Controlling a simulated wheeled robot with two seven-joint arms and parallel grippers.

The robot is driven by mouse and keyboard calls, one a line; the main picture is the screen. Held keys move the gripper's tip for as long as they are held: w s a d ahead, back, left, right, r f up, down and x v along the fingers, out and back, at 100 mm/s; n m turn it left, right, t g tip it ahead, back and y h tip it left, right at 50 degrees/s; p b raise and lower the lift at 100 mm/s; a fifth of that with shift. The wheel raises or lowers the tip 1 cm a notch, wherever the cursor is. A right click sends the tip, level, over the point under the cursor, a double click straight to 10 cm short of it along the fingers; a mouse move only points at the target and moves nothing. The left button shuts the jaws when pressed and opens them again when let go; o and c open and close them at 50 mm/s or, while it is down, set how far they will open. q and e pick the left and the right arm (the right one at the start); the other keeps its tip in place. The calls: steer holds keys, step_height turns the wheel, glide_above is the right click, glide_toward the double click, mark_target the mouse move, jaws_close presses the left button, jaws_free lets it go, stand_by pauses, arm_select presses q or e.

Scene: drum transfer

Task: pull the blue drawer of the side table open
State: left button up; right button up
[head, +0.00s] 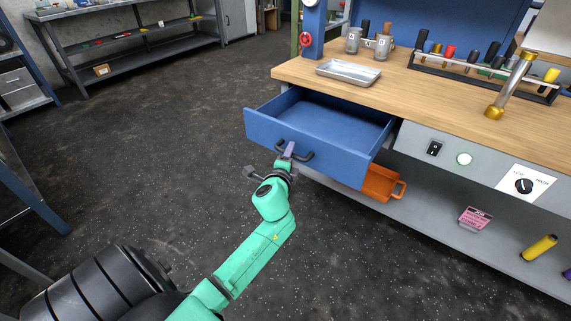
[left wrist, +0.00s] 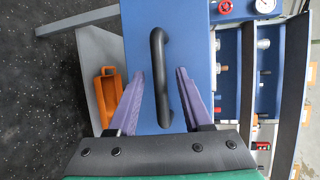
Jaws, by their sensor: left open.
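The blue drawer (head: 335,168) stands well out from the workbench (head: 435,92), so its blue inside shows and looks empty. Its black handle (head: 307,155) is on the front panel and also shows in the left wrist view (left wrist: 160,60). My left gripper (head: 289,149) is at the handle. In the left wrist view my left gripper (left wrist: 160,74) has its two purple fingers apart, one on each side of the handle, with gaps between. My right gripper is not in view.
An orange bin (head: 382,184) sits on the lower shelf, just right of the drawer. A metal tray (head: 348,72), metal cups (head: 382,46) and a tool rack (head: 480,70) stand on the bench top. Floor left of the drawer is clear.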

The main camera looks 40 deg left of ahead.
arm_select(q)
steer(key=v, duration=1.3)
steer(key=s+d+f+n+g+h, duration=0.2)
steer(key=s+f+n+g, duration=0.1)
steer(key=f, duration=1.1)
steer(key=s+d+f+n+g+h, duration=0.15)
steer(key=f+g, duration=0.25)
steer(key=f, duration=0.9)
steer(key=s+d+f+n+g+h, duration=0.25)
steer(key=s+f+n+g, duration=0.45)
steer(key=s+f, duration=1.2)
steer(key=s+a+r+p, duration=0.1)
steer(key=s+r+p, duration=0.3)
steer(key=p, duration=0.5)
steer(key=s+a+r+p, duration=0.1)
steer(key=s+r+p, duration=0.3)
steer(key=r+p, duration=0.5)
steer(key=shift+s+p, duration=0.4)
steer(key=shift+p, duration=0.05)
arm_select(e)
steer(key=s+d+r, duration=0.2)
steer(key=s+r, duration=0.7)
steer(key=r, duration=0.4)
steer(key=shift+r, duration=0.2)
